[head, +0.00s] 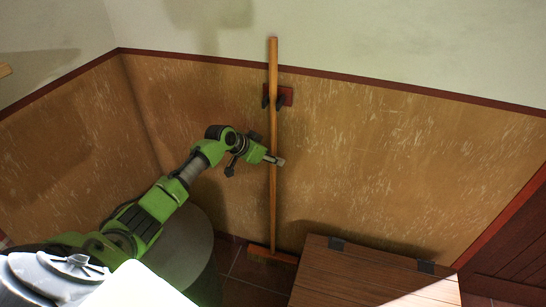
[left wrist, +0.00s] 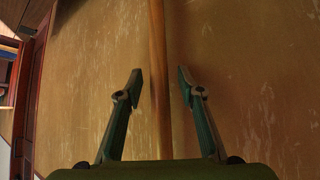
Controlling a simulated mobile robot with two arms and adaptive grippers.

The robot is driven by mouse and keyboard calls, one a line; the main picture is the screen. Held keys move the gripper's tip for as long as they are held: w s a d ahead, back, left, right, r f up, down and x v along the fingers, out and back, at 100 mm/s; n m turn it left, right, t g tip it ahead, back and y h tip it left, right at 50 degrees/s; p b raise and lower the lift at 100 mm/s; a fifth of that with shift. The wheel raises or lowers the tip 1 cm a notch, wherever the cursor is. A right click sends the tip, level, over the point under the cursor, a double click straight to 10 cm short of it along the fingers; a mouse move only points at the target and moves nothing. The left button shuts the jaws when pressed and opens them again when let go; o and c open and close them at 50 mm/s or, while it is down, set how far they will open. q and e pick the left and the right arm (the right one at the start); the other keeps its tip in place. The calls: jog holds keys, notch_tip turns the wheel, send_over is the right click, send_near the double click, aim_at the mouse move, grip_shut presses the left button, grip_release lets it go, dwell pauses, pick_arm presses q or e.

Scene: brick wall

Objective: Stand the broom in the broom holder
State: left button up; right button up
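The broom has a long wooden handle (head: 273,200) and stands upright against the wall, its flat head (head: 272,255) on the floor. The broom holder (head: 287,95) is a dark red plate on the wall with dark prongs. The handle passes between the prongs in the head view. My left gripper (head: 271,157) is at the handle, below the holder. In the left wrist view my left gripper (left wrist: 160,78) is open, with one finger on each side of the handle (left wrist: 159,50) and visible gaps to both. My right gripper is not in view.
A wooden chest (head: 365,275) with dark hinges stands on the floor right of the broom head. A grey cylinder (head: 186,245) stands to the left, partly behind my left arm. Wood panelling with a dark red trim lines the wall. A dark red door is at the right edge.

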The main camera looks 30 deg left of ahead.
pick_arm(q)
jog(key=v, duration=0.7)
jog(key=shift+r, duration=0.25)
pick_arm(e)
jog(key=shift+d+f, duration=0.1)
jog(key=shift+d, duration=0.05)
pick_arm(q)
jog(key=shift+s, duration=0.1)
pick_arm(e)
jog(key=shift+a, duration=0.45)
